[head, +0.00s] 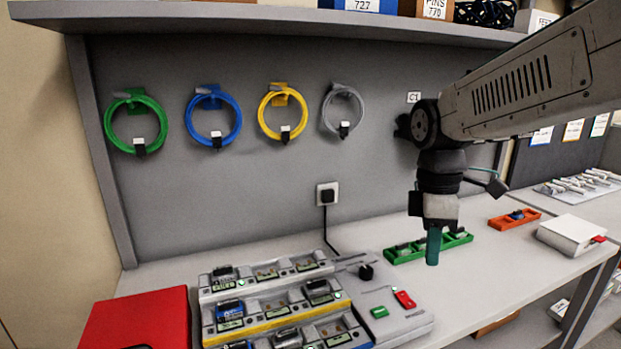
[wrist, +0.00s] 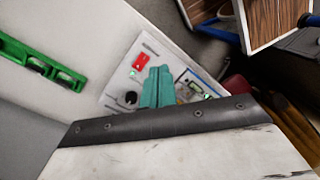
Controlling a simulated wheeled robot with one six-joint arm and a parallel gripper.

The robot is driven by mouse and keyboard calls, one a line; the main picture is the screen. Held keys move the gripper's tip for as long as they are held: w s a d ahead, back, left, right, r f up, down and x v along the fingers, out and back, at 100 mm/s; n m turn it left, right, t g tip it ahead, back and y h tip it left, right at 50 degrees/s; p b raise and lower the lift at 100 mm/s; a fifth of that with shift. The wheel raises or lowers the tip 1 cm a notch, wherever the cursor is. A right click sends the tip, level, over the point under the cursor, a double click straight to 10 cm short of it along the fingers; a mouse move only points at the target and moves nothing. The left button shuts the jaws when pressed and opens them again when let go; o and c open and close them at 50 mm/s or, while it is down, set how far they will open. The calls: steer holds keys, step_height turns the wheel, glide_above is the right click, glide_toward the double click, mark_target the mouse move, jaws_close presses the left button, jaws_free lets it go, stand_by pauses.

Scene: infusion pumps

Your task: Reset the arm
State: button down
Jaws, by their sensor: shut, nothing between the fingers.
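My arm reaches in from the upper right of the head view. My gripper (head: 433,260) hangs pointing down above the table, with its teal fingers shut together and nothing between them. In the head view it is just in front of the green tray (head: 400,254) and covers part of it. In the wrist view my gripper (wrist: 160,72) shows its teal fingers side by side, over the grey device with the red button (wrist: 140,62). The green tray also shows at the left of the wrist view (wrist: 14,50).
A stepped rack (head: 262,314) of several modules stands beside the grey control unit (head: 412,324). A red box (head: 135,322) is at the left, an orange tray (head: 500,222) and white box (head: 572,232) at the right. Coiled cables (head: 240,122) hang behind, under a shelf (head: 250,13).

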steer(key=s+d+m+t, duration=0.1)
steer(key=s+d+m, duration=0.1)
steer(key=s+m, duration=0.5)
steer(key=s+d+f+m+t, duration=0.1)
steer(key=s+d+m, duration=0.2)
steer(key=s+m, duration=0.4)
steer(key=s, duration=0.5)
steer(key=shift+s+f+t, duration=0.15)
steer(key=shift+f+t, duration=0.05)
steer(key=shift+t, duration=0.2)
